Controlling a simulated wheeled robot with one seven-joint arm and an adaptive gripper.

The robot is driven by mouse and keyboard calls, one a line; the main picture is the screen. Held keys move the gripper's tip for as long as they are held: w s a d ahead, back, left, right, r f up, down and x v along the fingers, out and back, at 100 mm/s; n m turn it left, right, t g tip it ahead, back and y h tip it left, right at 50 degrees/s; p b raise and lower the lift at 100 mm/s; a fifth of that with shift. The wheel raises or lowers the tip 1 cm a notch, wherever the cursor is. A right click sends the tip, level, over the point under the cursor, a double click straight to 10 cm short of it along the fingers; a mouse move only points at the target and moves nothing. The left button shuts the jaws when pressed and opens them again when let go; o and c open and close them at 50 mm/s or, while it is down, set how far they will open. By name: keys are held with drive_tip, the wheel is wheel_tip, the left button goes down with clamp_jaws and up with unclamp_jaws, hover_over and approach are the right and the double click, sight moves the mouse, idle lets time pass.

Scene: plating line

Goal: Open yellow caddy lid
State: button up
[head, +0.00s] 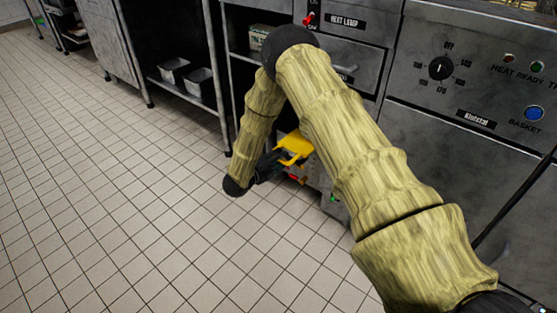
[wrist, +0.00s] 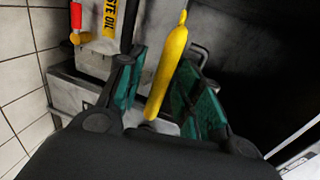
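A yellow piece, which looks like the yellow caddy lid (head: 295,147), shows beside the far end of my arm in the head view. In the wrist view a long, narrow yellow piece (wrist: 168,68), probably the same lid seen edge-on, stands upright between the two fingers. My gripper (wrist: 164,58) is open around it, with teal pads on both sides. A gap shows on the left; whether the right pad touches it I cannot tell. In the head view my gripper (head: 268,165) is dark and partly hidden. The caddy body is hidden.
Steel cabinets and a control panel (head: 470,85) stand at the right. Tiled floor (head: 110,190) is clear at the left.

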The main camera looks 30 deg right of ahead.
drive_tip(key=shift+a, duration=0.1)
drive_tip(key=v, duration=1.2)
drive_tip(key=shift+f, duration=0.1)
drive_tip(key=s+a+f+n+t+y+p, duration=0.1)
drive_tip(key=s+a+f+n+y+p, duration=0.3)
drive_tip(key=s+f+n+y, duration=1.05)
drive_tip(key=s+a+n+g, duration=0.3)
drive_tip(key=s+n+g, duration=0.4)
drive_tip(key=s+n, duration=1.7)
drive_tip(key=s+r+m+p, duration=0.3)
drive_tip(key=r+p, duration=1.5)
drive_tip(key=p, duration=0.1)
drive_tip(key=s+r+m+p, duration=0.3)
drive_tip(key=r+m+p, duration=0.1)
drive_tip(key=r+p, duration=1.5)
drive_tip(key=shift+d+r, duration=0.2)
drive_tip(key=shift+r, duration=0.05)
